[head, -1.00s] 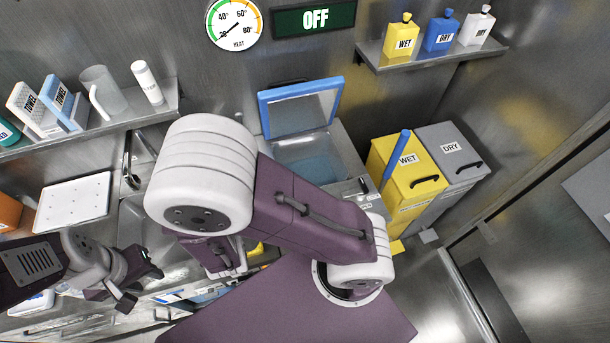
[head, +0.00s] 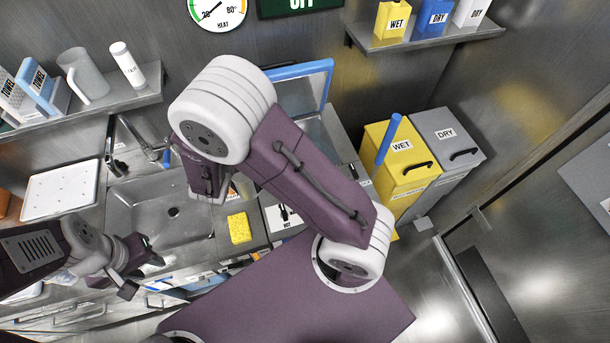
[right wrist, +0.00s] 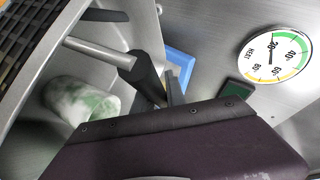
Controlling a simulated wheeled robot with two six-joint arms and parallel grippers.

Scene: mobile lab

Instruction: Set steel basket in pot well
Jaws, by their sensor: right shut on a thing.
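The steel basket (right wrist: 22,35) shows in the right wrist view as a dark mesh in a steel frame at upper left. Its steel rod ends in a black grip (right wrist: 146,74). My right gripper (right wrist: 165,90) is shut on this handle; its fingers are partly hidden by my wrist housing. In the head view my right arm covers that gripper and the basket. The pot well (head: 312,130) is mostly hidden behind the same arm; its blue-framed lid (head: 318,70) stands raised behind it. My left gripper (head: 143,272) is open and empty, at lower left in front of the sink.
The sink (head: 150,215) lies left of my right arm, with a yellow sponge (head: 239,228) at its right. A yellow WET bin (head: 400,165) and a grey DRY bin (head: 447,145) stand at right. A green-white cylinder (right wrist: 82,102) is near the basket handle.

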